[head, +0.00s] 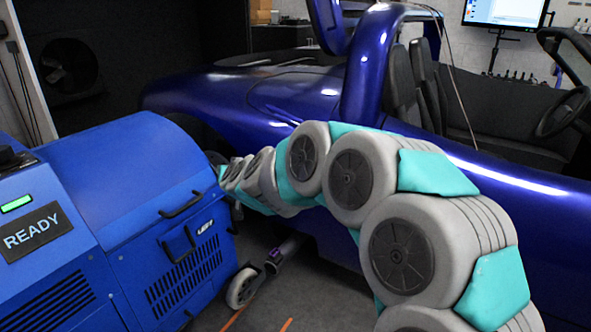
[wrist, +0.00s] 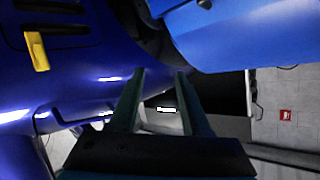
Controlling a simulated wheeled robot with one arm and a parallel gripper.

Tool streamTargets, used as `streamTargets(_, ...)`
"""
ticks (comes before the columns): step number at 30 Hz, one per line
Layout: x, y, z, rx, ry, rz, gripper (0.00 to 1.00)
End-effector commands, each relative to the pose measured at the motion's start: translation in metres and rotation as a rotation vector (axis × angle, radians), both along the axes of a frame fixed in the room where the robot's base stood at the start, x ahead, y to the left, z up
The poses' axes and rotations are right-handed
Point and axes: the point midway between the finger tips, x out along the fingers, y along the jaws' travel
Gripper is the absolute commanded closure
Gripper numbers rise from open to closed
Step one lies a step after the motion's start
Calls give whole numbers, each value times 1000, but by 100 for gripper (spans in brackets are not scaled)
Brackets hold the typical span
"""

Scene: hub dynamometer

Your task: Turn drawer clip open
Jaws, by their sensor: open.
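A small yellow clip-like piece (wrist: 37,52) shows at the upper left of the wrist view, beside dark slots in a blue surface. I cannot tell for sure that it is the drawer clip, and no drawer is clearly seen. My gripper (wrist: 159,74) is open and empty in the wrist view. Its two dark fingers stand apart, to the right of the yellow piece and not touching it. In the head view my arm reaches toward the gap between the blue machine (head: 145,170) and the car (head: 270,95); the gripper itself cannot be made out there.
The machine has black handles (head: 180,204), a vent grille and a READY panel (head: 37,232). A grey caster wheel (head: 241,288) stands on the floor by its right side. The car body lies close behind my arm. Some floor (head: 275,310) is clear in front.

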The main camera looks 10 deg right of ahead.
Motion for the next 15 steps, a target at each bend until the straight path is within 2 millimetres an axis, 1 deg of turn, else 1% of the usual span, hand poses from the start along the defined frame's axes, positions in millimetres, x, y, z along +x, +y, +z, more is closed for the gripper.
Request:
streamTargets(1, 20, -3, -8, -7, -36, -62, 52)
streamTargets(3, 44, -18, -11, -24, -95, -168, 52)
streamTargets(5, 59, -32, -20, -52, -135, -261, 52)
streamTargets(7, 72, -52, -30, -98, -178, -378, 52)
streamTargets(10, 80, -82, -46, -178, -225, -542, 52)
streamTargets(12, 78, -100, -57, -239, -248, -642, 52)
streamTargets(15, 72, -123, -67, -318, -273, -761, 52)
